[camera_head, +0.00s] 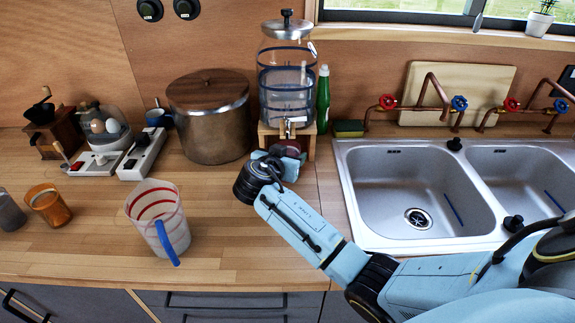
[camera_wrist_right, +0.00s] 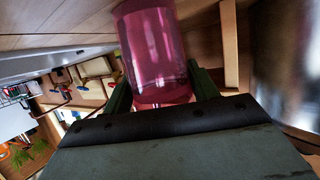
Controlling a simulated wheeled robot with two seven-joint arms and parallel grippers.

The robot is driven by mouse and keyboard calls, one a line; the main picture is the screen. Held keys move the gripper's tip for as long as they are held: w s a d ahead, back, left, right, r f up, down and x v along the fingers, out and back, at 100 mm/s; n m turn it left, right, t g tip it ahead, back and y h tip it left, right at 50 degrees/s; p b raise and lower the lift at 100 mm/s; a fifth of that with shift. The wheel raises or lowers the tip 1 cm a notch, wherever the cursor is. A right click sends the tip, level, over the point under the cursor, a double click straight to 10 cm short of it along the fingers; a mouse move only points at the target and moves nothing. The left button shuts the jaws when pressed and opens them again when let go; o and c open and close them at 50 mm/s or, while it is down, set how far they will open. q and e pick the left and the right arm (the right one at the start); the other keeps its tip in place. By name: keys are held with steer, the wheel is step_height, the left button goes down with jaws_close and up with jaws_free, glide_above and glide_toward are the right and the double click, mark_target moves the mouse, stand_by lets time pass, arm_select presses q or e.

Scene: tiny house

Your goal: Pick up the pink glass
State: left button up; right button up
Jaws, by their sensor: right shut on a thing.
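The pink glass (camera_wrist_right: 154,55) fills the upper middle of the right wrist view, between the two dark green fingers of my right gripper (camera_wrist_right: 160,85). The fingers are shut on its sides. In the head view my right gripper (camera_head: 277,160) is in front of the water dispenser's wooden stand. Only a dark pinkish bit of the glass (camera_head: 291,147) shows there, the rest hidden behind the gripper. I cannot tell whether the glass touches the counter. My left gripper is not in view.
A glass water dispenser (camera_head: 287,85) on a wooden stand is just behind the gripper. A large metal pot (camera_head: 210,125) stands to its left. A measuring jug (camera_head: 157,205), an orange glass (camera_head: 48,206) and a steel double sink (camera_head: 405,190) are nearby. The front middle counter is clear.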

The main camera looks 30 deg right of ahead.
steer(key=c, duration=0.4)
steer(key=shift+r, duration=0.25)
